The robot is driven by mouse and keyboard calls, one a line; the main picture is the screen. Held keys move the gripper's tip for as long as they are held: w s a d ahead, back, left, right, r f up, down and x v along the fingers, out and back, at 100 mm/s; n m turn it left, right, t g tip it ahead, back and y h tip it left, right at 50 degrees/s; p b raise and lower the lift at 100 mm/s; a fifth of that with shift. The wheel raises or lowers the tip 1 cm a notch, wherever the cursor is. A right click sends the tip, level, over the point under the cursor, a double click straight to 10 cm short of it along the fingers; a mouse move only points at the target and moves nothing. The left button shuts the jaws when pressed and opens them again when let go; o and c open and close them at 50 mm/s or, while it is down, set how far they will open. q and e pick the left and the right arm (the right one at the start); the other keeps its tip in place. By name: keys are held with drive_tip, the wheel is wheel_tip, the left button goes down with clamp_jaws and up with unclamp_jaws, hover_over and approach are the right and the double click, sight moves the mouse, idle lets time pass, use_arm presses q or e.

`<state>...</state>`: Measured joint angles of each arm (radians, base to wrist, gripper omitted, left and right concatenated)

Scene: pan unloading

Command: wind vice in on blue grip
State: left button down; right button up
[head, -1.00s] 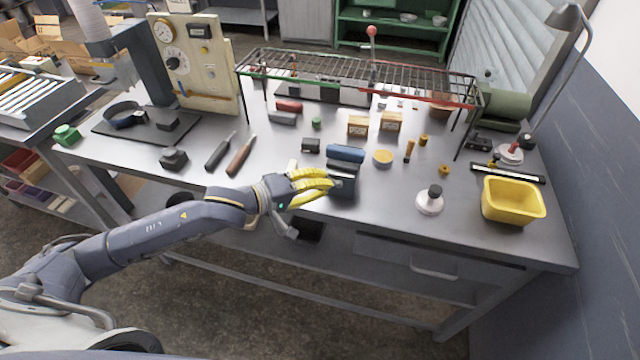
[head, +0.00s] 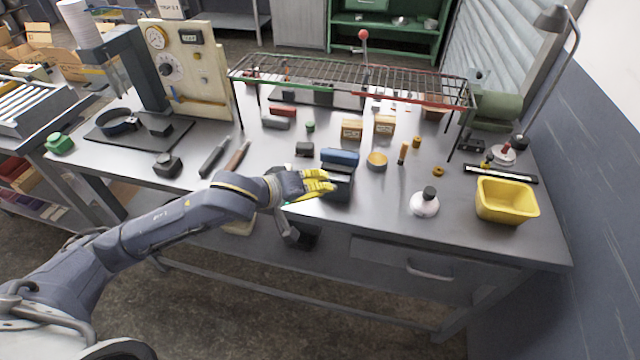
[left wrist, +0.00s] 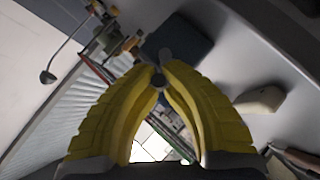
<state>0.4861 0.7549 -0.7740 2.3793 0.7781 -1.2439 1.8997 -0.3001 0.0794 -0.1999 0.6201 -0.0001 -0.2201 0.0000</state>
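The blue grip (head: 340,157) lies sideways at the top of the dark vice (head: 340,188), near the bench's front edge. I cannot tell whether the jaws touch it. My left gripper (head: 329,184) has yellow fingers and is at the front left of the vice. In the left wrist view its fingertips (left wrist: 159,72) close around the grey, round-ended vice handle (left wrist: 158,81). A dark block, seemingly part of the vice (left wrist: 188,48), is just beyond the fingertips. The handle is hidden by the fingers in the head view. My right gripper is not in view.
A wire rack (head: 350,78) stands over the back of the bench (head: 290,183). Two screwdriver-like tools (head: 237,158) lie left of the vice. A yellow bin (head: 507,201) and a white round-based item (head: 424,204) are to the right. A small black block (head: 304,149) is close behind my gripper.

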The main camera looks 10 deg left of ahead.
use_arm(q)
drive_tip(key=shift+s+d+f, duration=0.15)
drive_tip(key=shift+f, duration=0.1)
drive_tip(key=c, duration=1.4)
unclamp_jaws()
drive_tip(key=shift+r, duration=0.1)
drive_tip(key=shift+c, duration=0.2)
drive_tip(key=shift+r, duration=0.15)
wheel_tip(320, 180, up, 10)
drive_tip(key=shift+f, duration=0.1)
